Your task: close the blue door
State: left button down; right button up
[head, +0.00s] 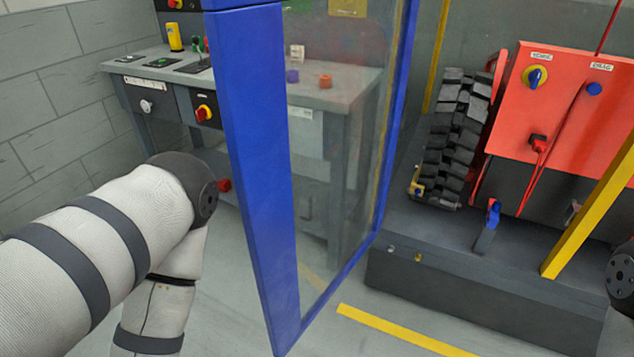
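The blue door (262,170) is a blue frame around a clear pane. It stands in the middle of the head view and hangs out toward me at an angle, open, with its near edge close to my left arm. My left arm comes in from the left and bends down beside the door's near edge, with a gap between them. My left gripper is not visible in the frame. Of my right arm only a dark part shows at the right edge; the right gripper is out of view.
Behind the door is a grey workbench (327,98) with knobs and small parts. On the right a red control panel (570,100) and a black track (458,135) stand on a dark base (470,285). A yellow post (590,215) rises at right. Yellow lines (400,333) mark the floor.

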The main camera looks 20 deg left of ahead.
aim_at(244, 38)
jog(key=i+j+z, duration=0.25)
jog(key=j+z, duration=0.2)
jog(key=j, duration=0.3)
jog(key=i+j+z, duration=0.1)
jog(key=j+z, duration=0.35)
jog(key=j, duration=0.35)
jog(key=j+z, duration=0.45)
jog(key=j, duration=0.35)
